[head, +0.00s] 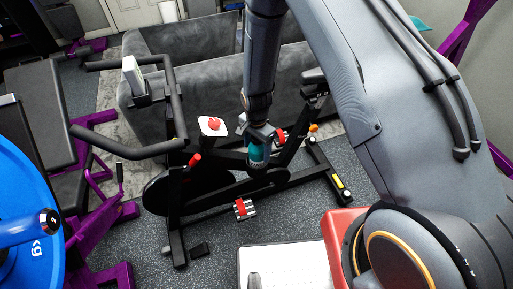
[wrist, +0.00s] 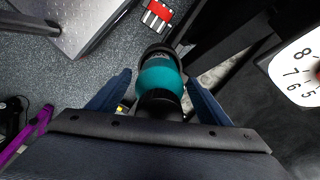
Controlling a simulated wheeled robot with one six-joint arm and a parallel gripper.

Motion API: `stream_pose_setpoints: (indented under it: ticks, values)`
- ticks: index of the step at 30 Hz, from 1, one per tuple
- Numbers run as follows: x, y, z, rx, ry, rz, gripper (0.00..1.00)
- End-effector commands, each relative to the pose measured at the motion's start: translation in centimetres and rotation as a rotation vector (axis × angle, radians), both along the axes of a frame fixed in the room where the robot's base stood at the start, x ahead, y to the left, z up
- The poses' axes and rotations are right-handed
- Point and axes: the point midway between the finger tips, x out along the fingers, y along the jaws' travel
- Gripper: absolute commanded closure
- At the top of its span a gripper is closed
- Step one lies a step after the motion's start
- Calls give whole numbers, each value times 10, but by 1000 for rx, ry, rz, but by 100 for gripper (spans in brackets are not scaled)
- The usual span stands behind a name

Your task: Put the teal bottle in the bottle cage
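The teal bottle (head: 257,153) is at the middle of the exercise bike, directly below my gripper (head: 258,132), against the bike's black frame. In the wrist view the bottle (wrist: 160,80) lies between the two blue fingers of my gripper (wrist: 160,78), with a narrow gap on each side. The fingers look open around it and not closed on it. A dark rim shows at the bottle's far end; I cannot tell whether this is the bottle cage or part of the bottle. The cage is not clearly distinguishable in either view.
The exercise bike's handlebar (head: 125,150) stands to the left and its saddle (head: 314,75) behind right. A red-and-white pedal (head: 244,208) hangs below the bottle. A numbered white dial (wrist: 300,68) is at the right in the wrist view. A grey sofa (head: 190,55) stands behind.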

Motion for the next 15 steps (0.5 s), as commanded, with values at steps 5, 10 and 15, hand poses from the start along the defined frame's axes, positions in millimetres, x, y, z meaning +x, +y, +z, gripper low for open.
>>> stream_pose_setpoints:
  ticks: [5,10,15]
  values:
    - [0,0,0,0,0,0,28]
    - [1,0,7,1,-2,0,28]
    - [2,0,25,1,-3,0,28]
